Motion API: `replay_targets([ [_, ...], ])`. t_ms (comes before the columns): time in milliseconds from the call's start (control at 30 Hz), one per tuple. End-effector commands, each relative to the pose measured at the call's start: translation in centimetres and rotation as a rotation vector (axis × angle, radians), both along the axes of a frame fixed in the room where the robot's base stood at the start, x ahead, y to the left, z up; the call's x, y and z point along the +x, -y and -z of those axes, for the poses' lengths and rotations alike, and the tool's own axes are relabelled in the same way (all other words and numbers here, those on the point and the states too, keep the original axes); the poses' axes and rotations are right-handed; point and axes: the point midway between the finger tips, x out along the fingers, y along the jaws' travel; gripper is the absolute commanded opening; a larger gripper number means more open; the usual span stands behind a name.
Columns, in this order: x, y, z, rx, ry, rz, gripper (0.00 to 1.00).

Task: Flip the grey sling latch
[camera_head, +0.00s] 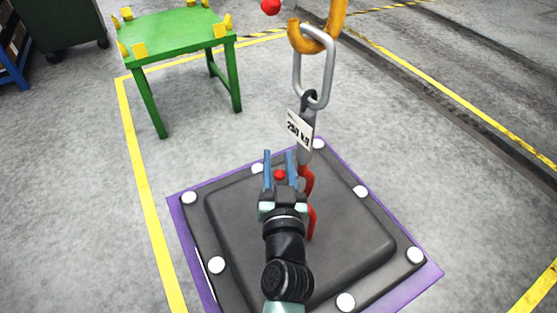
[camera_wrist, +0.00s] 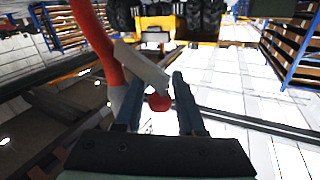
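The sling hangs from a silver link (camera_head: 314,78). It has a dark grey fitting (camera_head: 307,106) with a white tag reading 250 kg (camera_head: 299,131), and red sling parts (camera_head: 307,183) below. In the wrist view a light grey bar (camera_wrist: 143,65), possibly the latch or the tag edge-on, slants down toward a red ball (camera_wrist: 158,102). My gripper (camera_head: 279,166) is open, with its blue fingers either side of the red ball; gaps show in the wrist view (camera_wrist: 160,95). Whether a finger touches the ball I cannot tell. A red strap (camera_wrist: 92,38) passes left of the fingers.
A dark casting (camera_head: 235,225) with white round pads lies on a purple base (camera_head: 425,281) below my gripper. An orange hook (camera_head: 318,38) hangs above, with another red ball (camera_head: 270,6) beside it. A green table (camera_head: 172,35) stands at the back left.

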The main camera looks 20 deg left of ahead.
Motion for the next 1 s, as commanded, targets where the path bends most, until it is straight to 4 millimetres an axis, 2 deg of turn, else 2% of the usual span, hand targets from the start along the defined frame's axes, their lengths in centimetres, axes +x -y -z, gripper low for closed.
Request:
replay_targets([
  [67, -0.01, 0.0, -0.01, 0.0, 0.0, 0.0, 0.38],
  [300, -0.03, 0.01, -0.02, 0.0, 0.0, 0.0, 0.0],
  [1000, -0.02, 0.03, -0.05, 0.0, 0.001, 0.0, 0.0],
])
